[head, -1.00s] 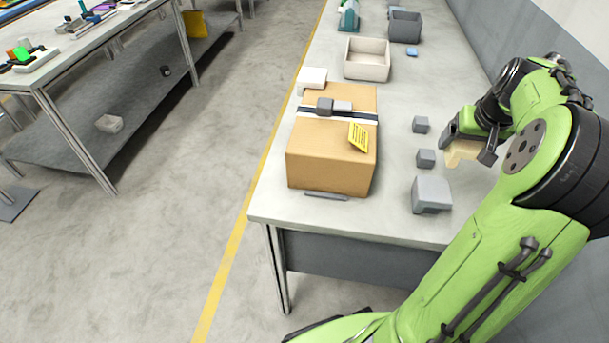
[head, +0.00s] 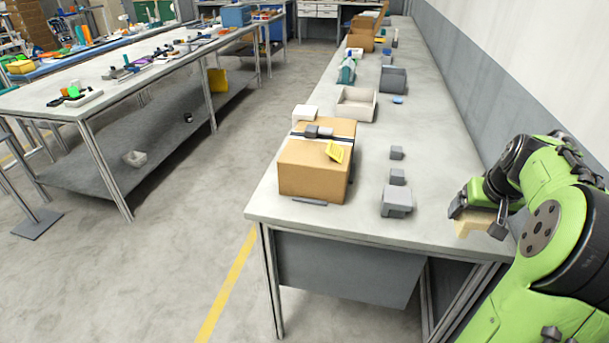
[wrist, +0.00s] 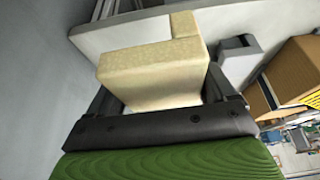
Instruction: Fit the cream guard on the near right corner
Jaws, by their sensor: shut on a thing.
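My gripper (head: 478,224) is shut on the cream guard (head: 470,226), an angular block, above the table's near right part. The guard fills the middle of the wrist view (wrist: 155,75) between the two fingers. The cardboard box (head: 312,178) sits on the table to the left, well apart from the guard. Its near right upright edge faces me and is bare. A dark strap with a grey buckle (head: 318,131) crosses its top, and a yellow label (head: 334,151) sits near its right edge. A white guard (head: 305,113) is at the box's far left corner.
A grey guard-like block (head: 397,200) and two small grey blocks (head: 397,176) (head: 396,152) stand between box and gripper. A thin grey bar (head: 309,202) lies before the box. A beige open bin (head: 356,104) is behind. A wall runs along the table's right side.

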